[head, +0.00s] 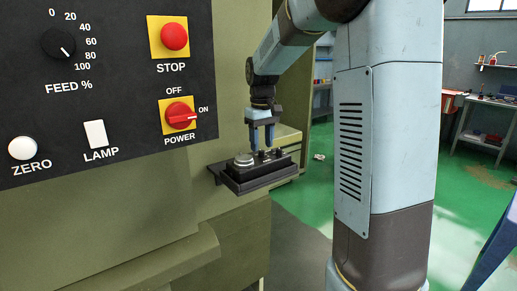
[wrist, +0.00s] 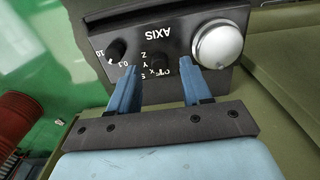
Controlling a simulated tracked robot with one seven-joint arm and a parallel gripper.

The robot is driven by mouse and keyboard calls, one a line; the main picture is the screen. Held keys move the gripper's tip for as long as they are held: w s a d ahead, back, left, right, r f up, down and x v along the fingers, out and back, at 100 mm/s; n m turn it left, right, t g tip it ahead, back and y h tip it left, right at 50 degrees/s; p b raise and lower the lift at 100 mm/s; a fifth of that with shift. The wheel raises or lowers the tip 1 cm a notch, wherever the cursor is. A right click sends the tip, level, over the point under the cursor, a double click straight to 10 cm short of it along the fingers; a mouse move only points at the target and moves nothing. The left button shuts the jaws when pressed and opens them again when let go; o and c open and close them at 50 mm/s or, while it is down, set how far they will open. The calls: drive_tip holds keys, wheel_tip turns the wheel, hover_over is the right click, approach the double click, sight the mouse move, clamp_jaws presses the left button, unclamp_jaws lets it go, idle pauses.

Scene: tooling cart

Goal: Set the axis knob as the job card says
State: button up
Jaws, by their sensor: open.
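The axis knob (wrist: 158,62) is a small black knob on a dark box (wrist: 180,20), under the upside-down word AXIS in the wrist view. Marks Z, Y, X, S and one reading OFF curve around it; my view does not clearly show which one it points to. My gripper (wrist: 158,72) is open, its two blue fingers apart on either side of the knob in this view. I cannot tell whether they touch it. In the head view my gripper (head: 262,146) hangs pointing down over the box (head: 258,183). No job card is visible.
A second black knob (wrist: 116,50) and a silver dial (wrist: 217,43) flank the axis knob closely. The box sits on the machine's green side. The machine panel has a FEED knob (head: 58,43), red STOP button (head: 174,36) and POWER switch (head: 180,115).

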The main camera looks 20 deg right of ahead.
sight(262, 153)
drive_tip(key=shift+f, duration=1.2)
